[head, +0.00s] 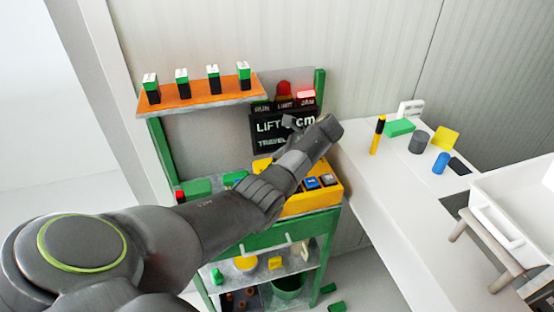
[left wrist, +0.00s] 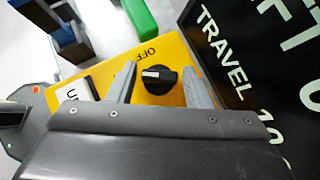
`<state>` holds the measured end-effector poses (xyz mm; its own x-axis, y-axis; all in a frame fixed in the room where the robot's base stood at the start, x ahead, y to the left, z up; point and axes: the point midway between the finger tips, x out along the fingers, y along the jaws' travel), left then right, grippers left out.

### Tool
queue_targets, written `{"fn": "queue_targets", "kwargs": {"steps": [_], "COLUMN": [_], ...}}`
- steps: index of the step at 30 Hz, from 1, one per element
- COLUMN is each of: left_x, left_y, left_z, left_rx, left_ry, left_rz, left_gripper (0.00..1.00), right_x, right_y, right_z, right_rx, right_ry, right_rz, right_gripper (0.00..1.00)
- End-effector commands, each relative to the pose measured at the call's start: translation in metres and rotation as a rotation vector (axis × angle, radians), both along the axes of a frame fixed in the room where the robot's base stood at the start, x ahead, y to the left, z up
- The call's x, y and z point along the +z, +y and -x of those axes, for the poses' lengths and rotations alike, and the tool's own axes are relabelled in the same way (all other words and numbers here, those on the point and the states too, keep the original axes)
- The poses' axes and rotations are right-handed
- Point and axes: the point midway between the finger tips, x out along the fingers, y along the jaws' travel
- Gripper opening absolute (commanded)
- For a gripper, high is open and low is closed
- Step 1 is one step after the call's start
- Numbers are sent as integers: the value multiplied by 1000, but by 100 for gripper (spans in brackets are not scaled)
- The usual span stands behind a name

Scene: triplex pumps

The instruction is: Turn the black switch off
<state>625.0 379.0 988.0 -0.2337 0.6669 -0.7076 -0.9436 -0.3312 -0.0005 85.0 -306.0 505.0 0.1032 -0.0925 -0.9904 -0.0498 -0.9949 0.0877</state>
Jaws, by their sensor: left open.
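The black switch (left wrist: 168,83) is a round knob with a white mark, on a yellow box (left wrist: 178,52). In the left wrist view the mark lies roughly level, and the word OFF is printed above the knob. My left gripper (left wrist: 158,72) is open, with one finger on each side of the knob; I cannot tell if they touch it. In the head view the yellow box (head: 325,199) sits on the green-framed stand, and my left arm hides the knob. My right gripper is not in view.
A black display (head: 268,127) reading LIFT and TRAVEL stands close behind the box. Blue-topped buttons (head: 311,183) are on the box's right part. An orange shelf (head: 200,96) holds several green-and-black blocks. A white table (head: 385,200) at the right carries small items.

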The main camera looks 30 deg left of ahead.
Motion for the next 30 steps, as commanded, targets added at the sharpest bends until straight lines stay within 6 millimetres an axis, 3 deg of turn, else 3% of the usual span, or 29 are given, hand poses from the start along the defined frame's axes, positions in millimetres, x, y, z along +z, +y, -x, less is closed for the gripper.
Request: {"fn": "queue_targets", "kwargs": {"steps": [4,11,20,30], "left_x": [0,0,0,1], "left_y": [0,0,0,-1], "left_z": [0,0,1,4], "left_rx": [0,0,-35,-254], "left_ry": [0,0,0,-2], "left_rz": [0,0,-1,-1], "left_gripper": [44,14,14,14], "right_x": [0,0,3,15], "right_y": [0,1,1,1], "right_z": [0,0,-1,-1], "right_rx": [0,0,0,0], "right_ry": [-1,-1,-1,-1], "right_rz": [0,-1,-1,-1], "right_gripper": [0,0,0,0]}}
